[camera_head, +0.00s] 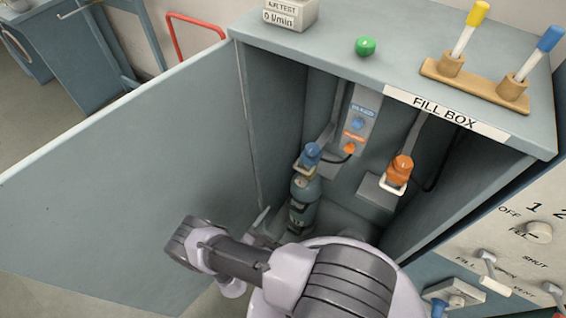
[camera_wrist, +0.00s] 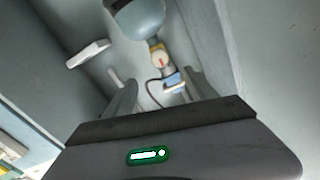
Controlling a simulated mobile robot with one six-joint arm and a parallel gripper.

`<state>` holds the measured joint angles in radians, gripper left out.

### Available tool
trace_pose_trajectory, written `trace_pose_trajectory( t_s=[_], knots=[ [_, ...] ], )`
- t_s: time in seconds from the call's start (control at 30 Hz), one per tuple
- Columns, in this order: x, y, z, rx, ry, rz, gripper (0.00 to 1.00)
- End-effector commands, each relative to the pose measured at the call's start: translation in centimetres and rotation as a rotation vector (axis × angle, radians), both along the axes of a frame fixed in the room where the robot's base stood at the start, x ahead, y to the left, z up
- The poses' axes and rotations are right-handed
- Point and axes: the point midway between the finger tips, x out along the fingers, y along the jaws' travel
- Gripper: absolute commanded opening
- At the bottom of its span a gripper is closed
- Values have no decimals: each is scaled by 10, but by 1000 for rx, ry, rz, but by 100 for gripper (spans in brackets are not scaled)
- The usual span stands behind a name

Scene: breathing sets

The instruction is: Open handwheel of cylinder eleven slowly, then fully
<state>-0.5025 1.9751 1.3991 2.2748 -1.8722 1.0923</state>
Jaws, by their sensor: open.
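A blue-grey cylinder (camera_head: 304,200) stands inside the open fill box, with a blue fitting (camera_head: 312,153) and pale bracket at its top. I cannot read the number eleven on it, nor tell its handwheel apart. In the wrist view a rounded blue-grey body (camera_wrist: 138,18) shows at the top, with a red-needled dial (camera_wrist: 160,60) and a small blue part (camera_wrist: 173,79) below. My gripper (camera_wrist: 160,90) is open and apparently empty, its two fingers either side of the dark hose. In the head view my arm largely hides it, low in front of the box.
An orange fitting (camera_head: 401,168) hangs at the right inside the box. The open door (camera_head: 130,170) walls off the left. Yellow (camera_head: 470,28) and blue (camera_head: 537,55) handled tools stand in a wooden rack on top, with a green knob (camera_head: 365,46). A valve panel (camera_head: 510,235) is at the right.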

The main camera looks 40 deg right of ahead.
Motion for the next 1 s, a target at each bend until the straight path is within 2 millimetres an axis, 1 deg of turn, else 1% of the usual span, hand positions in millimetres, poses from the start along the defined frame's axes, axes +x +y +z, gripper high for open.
trace_pose_trajectory(
  t_s=[0.07, 0.17, 0.27, 0.4, 0.5, 0.6, 0.7, 0.8, 1.0],
  knots=[
    [-1, -4, -1, -5, 2, -1, 66],
    [5, -19, -1, -5, 2, -4, 66],
    [16, -46, -2, -4, 0, -9, 66],
    [32, -86, -3, -4, 2, -8, 66],
    [43, -113, -3, -3, 0, -7, 66],
    [53, -133, -3, -3, -1, -5, 66],
    [59, -148, -3, -2, 0, -4, 66],
    [64, -157, -2, -3, 0, -2, 66],
    [66, -162, -1, -3, 2, 1, 66]
  ],
)
